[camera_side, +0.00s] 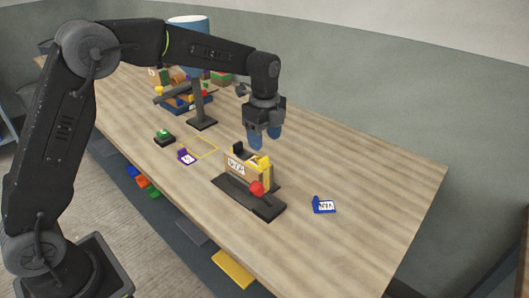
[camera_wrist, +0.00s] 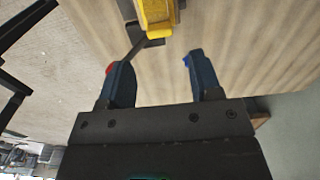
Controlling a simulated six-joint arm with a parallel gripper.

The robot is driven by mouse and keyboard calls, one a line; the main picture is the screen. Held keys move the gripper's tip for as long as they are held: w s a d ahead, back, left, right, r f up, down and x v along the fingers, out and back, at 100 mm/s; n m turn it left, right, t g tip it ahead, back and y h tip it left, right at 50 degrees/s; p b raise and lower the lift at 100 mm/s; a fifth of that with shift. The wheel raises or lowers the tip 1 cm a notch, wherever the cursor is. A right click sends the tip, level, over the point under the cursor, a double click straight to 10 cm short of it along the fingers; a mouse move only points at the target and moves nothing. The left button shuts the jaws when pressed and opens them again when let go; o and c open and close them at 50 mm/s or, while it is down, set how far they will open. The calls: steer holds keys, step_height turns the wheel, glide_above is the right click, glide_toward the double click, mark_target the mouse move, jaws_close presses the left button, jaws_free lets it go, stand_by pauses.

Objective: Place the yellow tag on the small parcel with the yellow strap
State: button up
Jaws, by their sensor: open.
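My gripper (camera_side: 264,142) hangs above the table, just above and behind a small brown parcel (camera_side: 236,168) with a white printed label. Its two blue fingers are apart with nothing between them; they also show in the wrist view (camera_wrist: 156,80). A yellow piece (camera_side: 265,168) is at the parcel's right end, and it appears at the top edge of the wrist view (camera_wrist: 157,14), beyond the fingertips. I cannot tell whether this yellow is strap, tag or both. The parcel sits on a dark stand (camera_side: 268,208) with a red knob (camera_side: 257,188).
A blue tag (camera_side: 323,205) lies right of the stand, a purple tag (camera_side: 187,156) to its left. A lamp (camera_side: 201,122) and a blue tray (camera_side: 187,104) of coloured pieces stand farther back.

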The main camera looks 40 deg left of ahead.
mark_target(264, 158)
steer(key=s+a+r+n+t, duration=0.1)
steer(key=s+r+n+t, duration=0.2)
steer(key=s+r+n, duration=0.75)
steer(key=s+f+n+t, duration=0.2)
steer(key=s+n, duration=0.5)
steer(key=s, duration=1.1)
steer(key=shift+s+a+f+t, duration=0.25)
steer(key=shift+f+t, duration=0.05)
steer(key=shift+f, duration=0.05)
